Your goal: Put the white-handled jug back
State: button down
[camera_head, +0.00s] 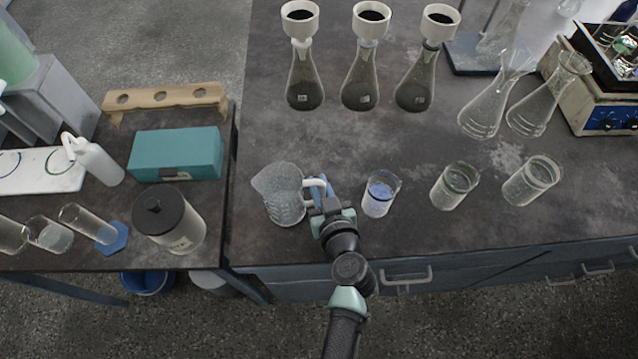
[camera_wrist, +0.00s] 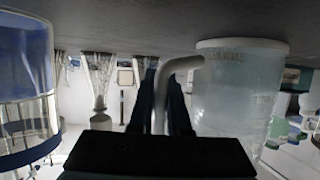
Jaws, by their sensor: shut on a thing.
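The white-handled jug (camera_head: 284,196) is a clear, empty-looking measuring jug near the front left of the dark bench. Its spout points left and its white handle (camera_head: 316,185) points right. My gripper (camera_head: 321,190) reaches in from the front and is shut on the handle. In the wrist view, which looks upside down, the dark blue fingers (camera_wrist: 167,95) stand on both sides of the white handle (camera_wrist: 161,90), beside the jug body (camera_wrist: 235,95). The jug looks upright. I cannot tell whether its base touches the bench.
A beaker with blue contents (camera_head: 379,195) stands close right of my gripper, with two more beakers (camera_head: 455,187) (camera_head: 531,181) further right. Three dark-filled flasks (camera_head: 359,80) with funnels stand behind. A lower side table (camera_head: 60,256) lies left, with a canister (camera_head: 172,222) and teal box (camera_head: 176,153).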

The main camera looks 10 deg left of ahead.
dwell(0.3)
jog(key=c, duration=0.9)
grip_release()
